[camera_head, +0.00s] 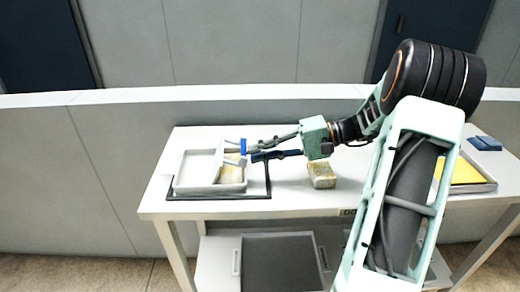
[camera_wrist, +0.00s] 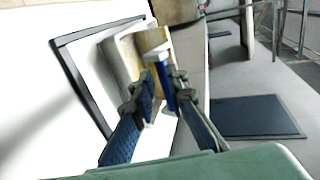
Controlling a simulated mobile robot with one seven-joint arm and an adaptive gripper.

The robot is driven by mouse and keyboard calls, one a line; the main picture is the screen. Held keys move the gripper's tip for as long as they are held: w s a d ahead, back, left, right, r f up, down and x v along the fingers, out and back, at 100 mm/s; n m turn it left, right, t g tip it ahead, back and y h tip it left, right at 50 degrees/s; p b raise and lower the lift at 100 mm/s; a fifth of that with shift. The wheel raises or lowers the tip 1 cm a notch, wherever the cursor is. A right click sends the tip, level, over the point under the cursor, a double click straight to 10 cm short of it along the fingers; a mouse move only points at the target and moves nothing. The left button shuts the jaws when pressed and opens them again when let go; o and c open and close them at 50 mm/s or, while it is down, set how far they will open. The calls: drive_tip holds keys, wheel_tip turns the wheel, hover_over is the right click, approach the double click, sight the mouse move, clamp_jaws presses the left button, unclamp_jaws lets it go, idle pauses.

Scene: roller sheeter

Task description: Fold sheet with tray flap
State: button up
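A pale grey-white tray (camera_head: 212,188) with a hinged-looking flap stands at the left of the table, inside a dark frame. Part of a yellowish sheet (camera_head: 236,158) shows at its right side. A bright blue handle piece (camera_head: 243,146) stands at the tray's right edge; it also shows in the wrist view (camera_wrist: 165,74). My gripper (camera_head: 250,151) reaches in from the right. In the wrist view its two blue-padded fingers (camera_wrist: 161,84) are apart, with the blue piece between or just beyond their tips. Contact with it cannot be told.
A yellowish block (camera_head: 321,175) lies on the white table (camera_head: 290,203), right of the tray and below my gripper. At the far right are a tray with a yellow sheet (camera_head: 464,172) and a dark blue object (camera_head: 485,143). A dark panel (camera_head: 280,265) lies on the lower shelf.

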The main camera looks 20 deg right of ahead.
drive_tip(key=o, duration=0.3)
drive_tip(key=shift+d+r, duration=0.1)
drive_tip(key=shift+d, duration=0.05)
drive_tip(key=shift+d, duration=0.1)
drive_tip(key=v, duration=1.1)
drive_tip(key=shift+s+d, duration=0.15)
drive_tip(key=shift+d, duration=0.2)
drive_tip(key=shift+r, duration=0.15)
drive_tip(key=shift+c, duration=0.7)
